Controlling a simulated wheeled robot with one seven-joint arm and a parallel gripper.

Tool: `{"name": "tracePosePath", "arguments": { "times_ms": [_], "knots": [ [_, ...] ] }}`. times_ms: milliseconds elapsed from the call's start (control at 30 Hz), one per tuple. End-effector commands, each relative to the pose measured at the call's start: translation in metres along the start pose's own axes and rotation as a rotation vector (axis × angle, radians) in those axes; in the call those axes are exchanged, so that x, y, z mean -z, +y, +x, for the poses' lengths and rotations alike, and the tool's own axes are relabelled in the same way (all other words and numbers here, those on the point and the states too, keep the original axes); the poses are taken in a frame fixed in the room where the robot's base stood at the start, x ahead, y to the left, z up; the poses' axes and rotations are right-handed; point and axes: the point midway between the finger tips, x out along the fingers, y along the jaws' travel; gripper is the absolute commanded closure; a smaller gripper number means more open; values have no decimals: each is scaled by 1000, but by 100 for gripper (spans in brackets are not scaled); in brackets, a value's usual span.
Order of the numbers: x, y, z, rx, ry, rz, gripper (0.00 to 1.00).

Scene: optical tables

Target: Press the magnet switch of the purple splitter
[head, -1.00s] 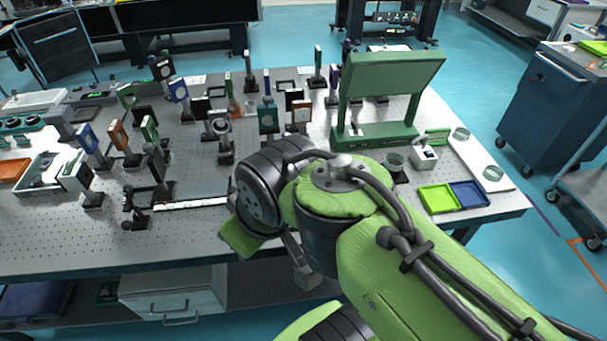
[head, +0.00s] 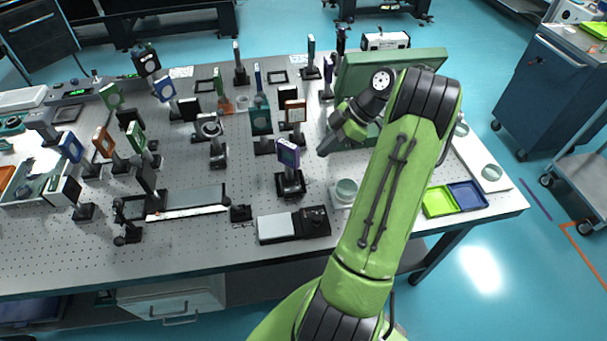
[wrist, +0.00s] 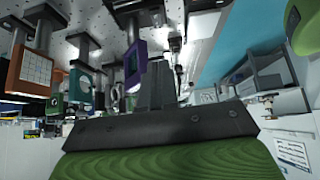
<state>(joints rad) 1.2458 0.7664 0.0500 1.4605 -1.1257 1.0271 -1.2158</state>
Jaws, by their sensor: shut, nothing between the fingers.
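The purple splitter (head: 288,153) stands upright on a dark base (head: 290,184) near the middle of the optical table. It has a purple frame around a small greenish face. In the wrist view, which looks upside down, the purple splitter (wrist: 135,66) is just left of my fingers. My gripper (head: 326,147) is shut and empty, up and to the right of the splitter in the head view. Its closed fingers also show in the wrist view (wrist: 157,85). A gap to the splitter appears in the head view. I cannot make out the magnet switch on the base.
A black-and-silver device (head: 293,226) lies in front. Lime (head: 439,201) and blue (head: 468,195) trays are at right.

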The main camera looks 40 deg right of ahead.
Motion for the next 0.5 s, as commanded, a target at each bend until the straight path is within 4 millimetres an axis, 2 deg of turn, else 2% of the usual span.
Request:
{"name": "tracePosePath", "arguments": {
  "times_ms": [267, 367, 500],
  "knots": [
    [0, 0, 3, 2, -1, 2, 100],
    [0, 0, 15, 3, 0, 1, 100],
    [0, -1, 45, 5, 0, 2, 100]
  ]
}}
